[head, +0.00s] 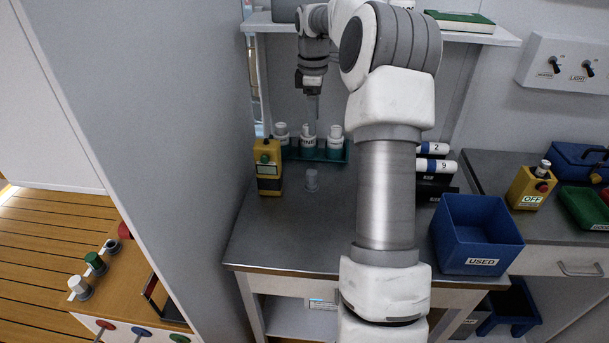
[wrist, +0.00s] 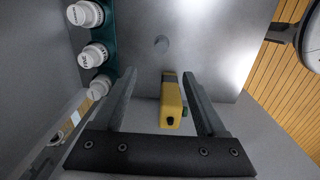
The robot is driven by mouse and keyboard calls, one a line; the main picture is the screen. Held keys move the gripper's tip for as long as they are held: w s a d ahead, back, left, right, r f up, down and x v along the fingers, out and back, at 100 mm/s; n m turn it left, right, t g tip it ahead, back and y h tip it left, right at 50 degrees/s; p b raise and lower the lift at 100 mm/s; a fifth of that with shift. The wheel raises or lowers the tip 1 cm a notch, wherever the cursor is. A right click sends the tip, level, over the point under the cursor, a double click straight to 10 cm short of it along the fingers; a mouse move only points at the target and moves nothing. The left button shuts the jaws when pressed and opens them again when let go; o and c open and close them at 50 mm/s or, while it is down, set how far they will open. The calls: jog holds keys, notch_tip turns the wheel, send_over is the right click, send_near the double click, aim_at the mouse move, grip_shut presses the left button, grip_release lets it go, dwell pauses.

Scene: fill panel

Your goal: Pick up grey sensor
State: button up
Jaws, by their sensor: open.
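A small grey cylinder (head: 311,180), which looks like the grey sensor, stands on the grey bench top in front of the green rack. In the wrist view a grey round shape (wrist: 161,43), likely the same sensor, lies beyond the fingertips, about midway between them. My gripper (head: 312,112) is above the back of the bench, over the rack and higher than the sensor. In the wrist view my gripper (wrist: 160,74) is open, with nothing held between its two dark fingers.
White-capped bottles (head: 308,140) stand in the green rack (head: 326,153); they also show in the wrist view (wrist: 95,55). A yellow device (head: 268,168) stands left of the sensor. A blue bin labelled USED (head: 475,232) is at right. The bench front is clear.

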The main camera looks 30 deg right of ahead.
jog(key=f, duration=0.1)
jog(key=b, duration=0.2)
send_over(313, 172)
jog(key=f, duration=1.1)
jog(key=shift+s+f, duration=0.2)
jog(key=shift+f, duration=0.1)
jog(key=shift+w+f, duration=0.15)
jog(key=shift+f, duration=2.6)
grip_shut()
